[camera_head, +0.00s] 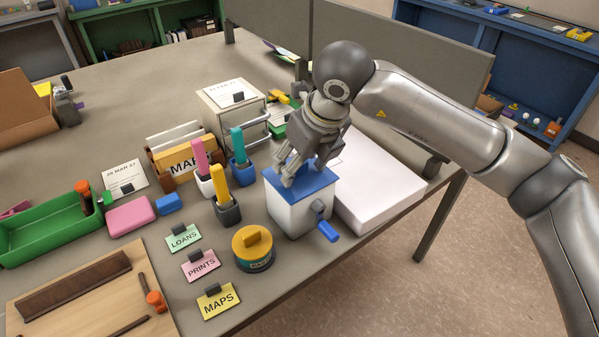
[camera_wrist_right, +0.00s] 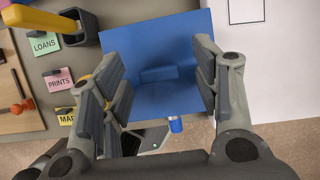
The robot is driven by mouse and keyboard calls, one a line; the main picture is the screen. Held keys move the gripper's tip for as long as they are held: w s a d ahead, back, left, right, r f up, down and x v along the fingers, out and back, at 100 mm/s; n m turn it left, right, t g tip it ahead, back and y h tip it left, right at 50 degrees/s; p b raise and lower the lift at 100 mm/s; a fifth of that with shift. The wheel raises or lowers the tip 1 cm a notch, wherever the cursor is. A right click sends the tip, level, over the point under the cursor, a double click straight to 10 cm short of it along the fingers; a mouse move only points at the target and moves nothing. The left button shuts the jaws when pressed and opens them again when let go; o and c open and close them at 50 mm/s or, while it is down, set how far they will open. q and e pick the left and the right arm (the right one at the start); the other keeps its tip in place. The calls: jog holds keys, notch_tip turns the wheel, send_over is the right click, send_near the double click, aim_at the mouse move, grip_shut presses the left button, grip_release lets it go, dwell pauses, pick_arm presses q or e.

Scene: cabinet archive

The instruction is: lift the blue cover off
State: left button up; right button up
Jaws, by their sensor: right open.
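The blue cover (camera_head: 318,184) lies flat on top of a white box (camera_head: 291,215) that has a blue crank handle (camera_head: 327,230) on its front side. My right gripper (camera_head: 302,172) points down just over the cover. In the right wrist view the cover (camera_wrist_right: 150,35) fills the middle, with a raised blue grip (camera_wrist_right: 170,73) on it. The open fingers of my right gripper (camera_wrist_right: 161,72) stand on either side of this grip, with gaps on both sides. Whether the fingertips touch the cover is hard to tell. My left gripper is not in view.
A thick white paper stack (camera_head: 378,185) lies right of the box, near the table edge. Cups with pink, teal and yellow tools, including a dark cup (camera_head: 228,211), stand close on the left. A yellow-lidded round tin (camera_head: 253,250) stands in front. A drawer cabinet (camera_head: 232,104) is behind.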

jog(key=c, duration=1.1)
jog(key=shift+r+b, duration=0.3)
jog(key=shift+r, duration=0.2)
jog(key=r, duration=0.1)
jog(key=r+b, duration=0.1)
jog(key=shift+s+a+r, duration=0.2)
jog(key=shift+r, duration=0.15)
jog(key=s+a+r+b, duration=0.3)
jog(key=s+a+r, duration=0.3)
jog(key=s+r, duration=0.3)
jog(key=s, duration=0.2)
jog(key=shift+s+a+r, duration=0.15)
jog(key=shift+s+a, duration=0.2)
jog(key=shift+a, duration=0.05)
